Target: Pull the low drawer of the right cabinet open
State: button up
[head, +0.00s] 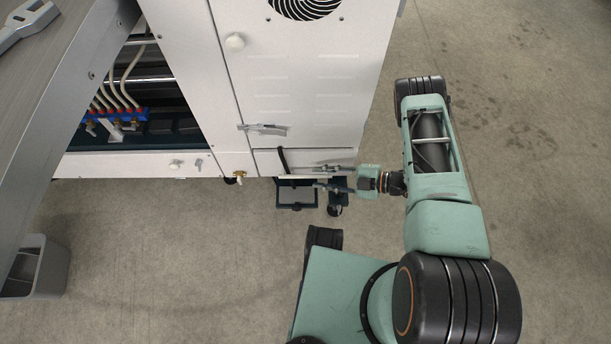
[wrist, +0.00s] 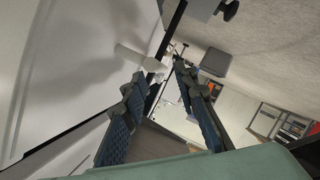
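The right cabinet is the white housing (head: 310,95). Its low drawer (head: 325,158) shows as a narrow white front at the bottom and looks shut. A thin pale bar (head: 297,177) runs along its lower edge; I cannot tell if this is the handle. My gripper (head: 318,178) is at this lower edge, reaching in from the right with its fingers pointing left. In the wrist view my gripper (wrist: 160,80) is open with a clear gap between its fingertips. A dark strip runs between them; I cannot tell whether they touch it.
A metal latch (head: 264,130) and a white knob (head: 235,42) are on the cabinet front. A black pedal-like frame (head: 296,195) and a caster (head: 335,210) are below. A grey bin (head: 35,268) stands at left. The floor (head: 180,260) in front is clear.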

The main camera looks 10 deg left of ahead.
aim_at(311, 176)
jog(key=shift+b+x, duration=0.55)
jog(key=shift+x, duration=2.25)
grip_shut()
